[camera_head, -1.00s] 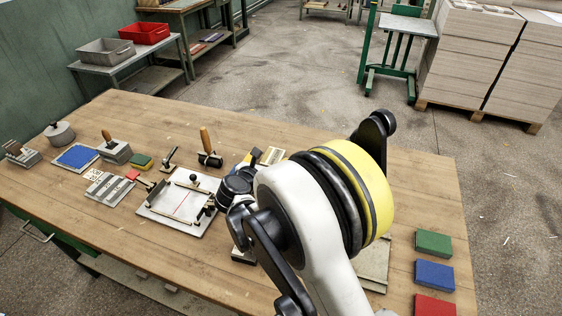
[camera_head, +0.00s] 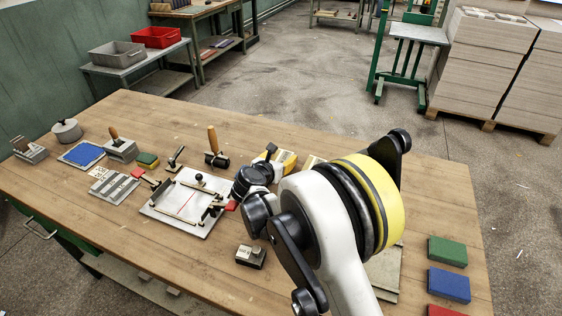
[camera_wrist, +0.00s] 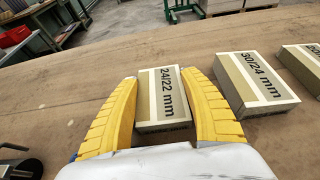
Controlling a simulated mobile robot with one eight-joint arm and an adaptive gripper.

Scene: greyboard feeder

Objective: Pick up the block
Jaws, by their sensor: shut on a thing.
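My gripper (camera_wrist: 165,115) has yellow ribbed fingers. In the wrist view they stand on either side of a grey-and-cream block (camera_wrist: 162,92) marked "24/22 mm" and are shut on it. The block's near end lies between the fingers and its far part shows beyond them. I cannot tell whether it touches the table. In the head view my gripper (camera_head: 286,158) is near the table's far edge, partly hidden by my arm, and the held block cannot be made out there.
A similar block (camera_wrist: 256,84) marked "30/24 mm" lies right of the held one, with another (camera_wrist: 305,62) beyond. A white plate fixture (camera_head: 170,213) stands left of my arm. Green (camera_head: 447,252) and blue (camera_head: 449,286) blocks lie at the right.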

